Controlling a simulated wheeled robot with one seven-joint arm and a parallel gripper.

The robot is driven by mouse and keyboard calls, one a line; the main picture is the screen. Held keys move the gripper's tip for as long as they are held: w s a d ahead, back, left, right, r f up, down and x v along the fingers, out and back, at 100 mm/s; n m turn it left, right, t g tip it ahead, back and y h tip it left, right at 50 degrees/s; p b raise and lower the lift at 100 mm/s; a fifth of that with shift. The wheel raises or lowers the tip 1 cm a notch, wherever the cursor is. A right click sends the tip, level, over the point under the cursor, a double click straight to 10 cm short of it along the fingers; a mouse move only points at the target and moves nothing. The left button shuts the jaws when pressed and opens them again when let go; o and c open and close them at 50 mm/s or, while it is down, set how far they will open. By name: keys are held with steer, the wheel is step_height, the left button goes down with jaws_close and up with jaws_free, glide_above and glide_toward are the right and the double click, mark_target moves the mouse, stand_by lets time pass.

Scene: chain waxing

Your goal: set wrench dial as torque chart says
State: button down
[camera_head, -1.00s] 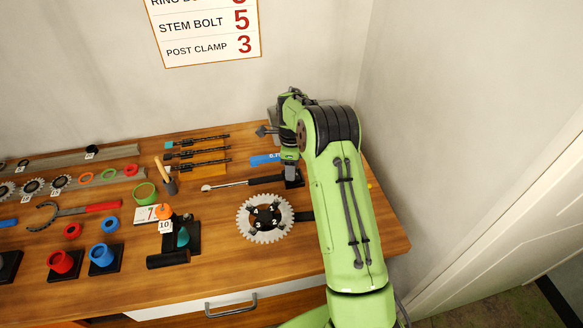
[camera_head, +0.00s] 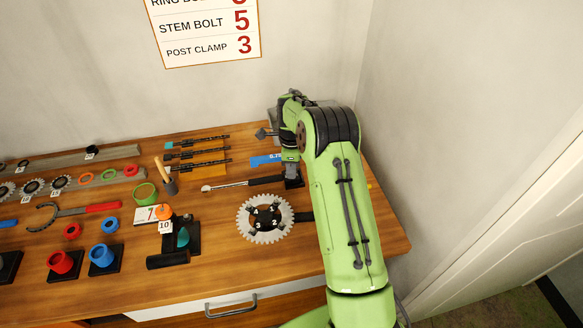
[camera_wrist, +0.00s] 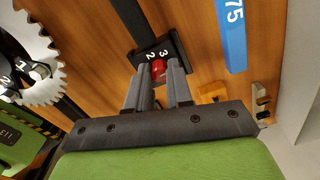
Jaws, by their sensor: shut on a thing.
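The torque chart (camera_head: 205,25) hangs on the back wall. It reads stem bolt 5 and post clamp 3; its top row is cut off. The torque wrench (camera_head: 250,183) lies on the bench with its black handle end at my gripper. In the wrist view, my gripper (camera_wrist: 160,75) is shut on the red dial knob (camera_wrist: 159,69) at the wrench's end. The black dial block (camera_wrist: 142,55) shows the numbers 2 and 3 beside the knob. The rest of the dial is hidden by the fingers. In the head view my arm covers the gripper tips.
A chainring (camera_head: 264,219) with numbered bolts lies in front of the wrench. A blue gauge (camera_head: 265,160) marked 0.75 lies behind it. The wall is close on the right.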

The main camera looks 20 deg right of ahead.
steer(key=n, duration=0.4)
steer(key=shift+n, duration=2.6)
steer(key=c, duration=1)
jaws_free()
step_height(320, 180, up, 16)
steer(key=p, duration=0.1)
